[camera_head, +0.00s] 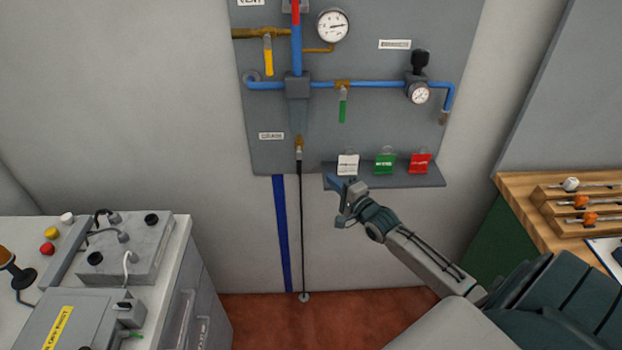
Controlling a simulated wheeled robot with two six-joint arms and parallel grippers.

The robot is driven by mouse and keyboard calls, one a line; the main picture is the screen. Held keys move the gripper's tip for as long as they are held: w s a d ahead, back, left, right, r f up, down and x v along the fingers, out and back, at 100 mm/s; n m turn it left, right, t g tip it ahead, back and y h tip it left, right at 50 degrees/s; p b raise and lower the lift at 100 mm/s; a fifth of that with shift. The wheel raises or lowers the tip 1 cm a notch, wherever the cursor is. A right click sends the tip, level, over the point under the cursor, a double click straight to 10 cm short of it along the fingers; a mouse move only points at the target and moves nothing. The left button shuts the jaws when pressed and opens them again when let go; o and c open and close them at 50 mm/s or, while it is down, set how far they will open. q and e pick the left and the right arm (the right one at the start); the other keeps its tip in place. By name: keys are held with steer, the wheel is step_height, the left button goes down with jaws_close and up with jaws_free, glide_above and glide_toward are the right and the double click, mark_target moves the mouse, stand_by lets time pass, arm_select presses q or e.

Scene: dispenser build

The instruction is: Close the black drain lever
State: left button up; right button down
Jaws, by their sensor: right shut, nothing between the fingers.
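The black drain lever (299,166) appears as a short dark piece under the brass drain valve (298,142), low on the grey panel. It seems to hang straight down, in line with the thin dark drain line (302,230) that runs to the floor. Its exact angle is too small to tell. My right gripper (333,184) is shut and empty, a little right of and below the lever, in front of the shelf's left end. It looks apart from the lever. My left gripper is not in view.
A panel shelf (391,182) holds white (347,164), green (384,163) and red tags (420,163) close to my right gripper. A green lever (343,107) and yellow lever (268,55) hang above. A grey bench (182,235) stands left, a wooden table (515,190) right.

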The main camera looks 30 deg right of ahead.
mark_target(299, 161)
steer(key=w+b, duration=0.4)
steer(key=b, duration=0.1)
steer(key=shift+w+f, duration=0.2)
steer(key=shift+w+a+r, duration=0.2)
steer(key=shift+w+a, duration=0.5)
steer(key=shift+a, duration=0.1)
steer(key=shift+w+a+r, duration=0.15)
steer(key=shift+w+a, duration=0.5)
steer(key=shift+a, duration=0.1)
